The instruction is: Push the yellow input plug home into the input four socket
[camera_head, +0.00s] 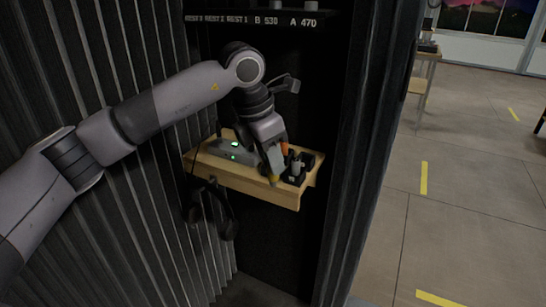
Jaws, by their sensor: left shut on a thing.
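My left gripper (273,163) points down over the right half of a small wooden shelf. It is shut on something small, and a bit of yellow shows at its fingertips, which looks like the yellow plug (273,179). A grey box with green lights (238,150) sits on the shelf just left of the gripper. I cannot make out the input four socket; the gripper and the small scale hide it. Whether the plug touches a socket cannot be told. My right gripper is not in view.
The wooden shelf (225,171) has a raised edge. Black fittings (296,170) stand right of the gripper, with an orange piece (284,148) close beside it. Black headphones (228,228) hang below the shelf. Ribbed dark walls flank the recess. Open floor (455,215) lies to the right.

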